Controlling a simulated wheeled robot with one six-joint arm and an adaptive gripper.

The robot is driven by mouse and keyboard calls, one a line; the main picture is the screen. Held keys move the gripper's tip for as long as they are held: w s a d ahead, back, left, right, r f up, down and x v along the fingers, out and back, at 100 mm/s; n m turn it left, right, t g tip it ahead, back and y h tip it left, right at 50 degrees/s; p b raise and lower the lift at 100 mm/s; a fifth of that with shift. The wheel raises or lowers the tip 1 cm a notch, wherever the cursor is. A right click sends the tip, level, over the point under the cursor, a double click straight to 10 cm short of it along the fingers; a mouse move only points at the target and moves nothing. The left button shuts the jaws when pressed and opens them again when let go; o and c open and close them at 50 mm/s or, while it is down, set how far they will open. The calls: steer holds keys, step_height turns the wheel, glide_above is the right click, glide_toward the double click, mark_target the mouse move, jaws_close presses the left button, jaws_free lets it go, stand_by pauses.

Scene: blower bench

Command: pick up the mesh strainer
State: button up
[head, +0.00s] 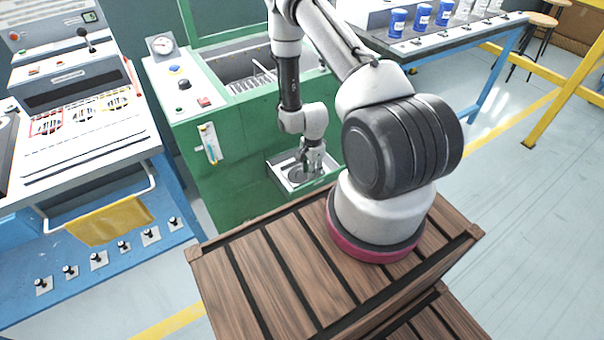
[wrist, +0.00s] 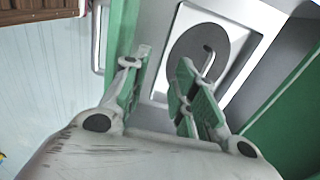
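A dark grey round disc with a small pale hooked handle, which looks like the mesh strainer (wrist: 190,45), lies in a light square tray (wrist: 158,97). In the head view the dark disc (head: 296,180) shows in the tray (head: 284,187) at the front of the green machine, partly hidden by my gripper. My gripper (wrist: 164,60) points down at the tray with its fingers apart and nothing between them. The right finger overlaps the disc's lower edge in the wrist view; I cannot tell whether it touches. In the head view my gripper (head: 312,163) is just over the tray.
The green machine (head: 240,150) stands right behind the tray, with a basin (head: 250,75) on top. A wooden crate (head: 270,270) is under my arm's base. A blue bench (head: 90,150) stands at left; another with blue cups (head: 422,17) stands at back right.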

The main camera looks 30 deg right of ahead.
step_height(320, 180, down, 5)
steer(key=shift+w+a+f, duration=0.15)
steer(key=shift+f, duration=0.05)
jaws_close()
